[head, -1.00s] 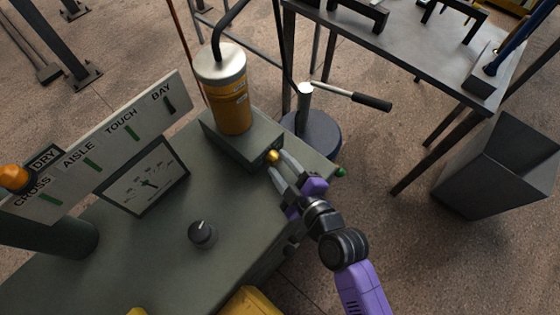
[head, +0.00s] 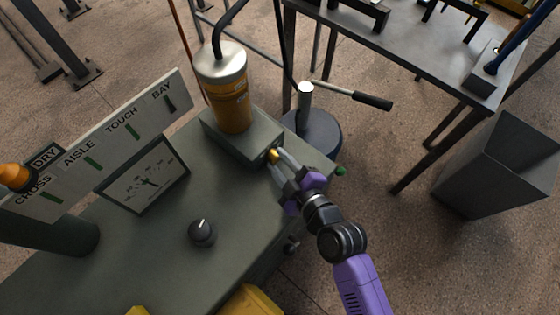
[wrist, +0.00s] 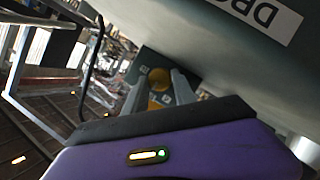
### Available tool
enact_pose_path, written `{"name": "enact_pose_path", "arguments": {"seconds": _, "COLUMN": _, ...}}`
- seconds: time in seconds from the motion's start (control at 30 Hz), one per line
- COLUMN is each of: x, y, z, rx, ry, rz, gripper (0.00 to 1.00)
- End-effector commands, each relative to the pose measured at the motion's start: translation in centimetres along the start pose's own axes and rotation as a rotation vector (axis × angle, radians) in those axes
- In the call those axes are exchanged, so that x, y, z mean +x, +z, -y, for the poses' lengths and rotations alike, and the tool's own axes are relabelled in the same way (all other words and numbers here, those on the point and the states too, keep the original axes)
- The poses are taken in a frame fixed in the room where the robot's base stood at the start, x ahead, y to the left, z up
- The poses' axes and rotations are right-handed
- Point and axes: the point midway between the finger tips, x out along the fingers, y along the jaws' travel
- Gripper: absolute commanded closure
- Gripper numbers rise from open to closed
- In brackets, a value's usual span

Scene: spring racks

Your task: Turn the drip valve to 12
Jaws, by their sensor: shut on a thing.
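The drip valve appears to be the small brass knob (head: 272,155) on the front of the grey block under the yellow cylinder. My gripper (head: 276,159) is shut on this knob, with its fingers on either side. In the wrist view the round brass knob (wrist: 158,78) sits between the two grey fingertips (wrist: 159,88) of my gripper. A dark plate with small white marks (wrist: 145,67) lies behind it; I cannot read which mark the valve stands at. A white-faced gauge (head: 145,181) with a dark needle stands on the bench to the left.
The grey bench (head: 165,250) carries a yellow cylinder (head: 233,105), a black dial knob (head: 202,232) and a label board (head: 110,145). A green knob (head: 341,171) is just right of my gripper. A lever post (head: 306,105) and a metal bin (head: 497,165) stand beyond.

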Motion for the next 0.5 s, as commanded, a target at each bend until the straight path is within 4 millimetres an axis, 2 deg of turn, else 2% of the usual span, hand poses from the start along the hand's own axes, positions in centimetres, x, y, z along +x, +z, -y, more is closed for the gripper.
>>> {"name": "enact_pose_path", "arguments": {"seconds": 0.5, "x": 0.03, "y": 0.20, "z": -0.47, "rx": 0.369, "ry": -0.165, "rz": 0.015, "gripper": 1.00}}
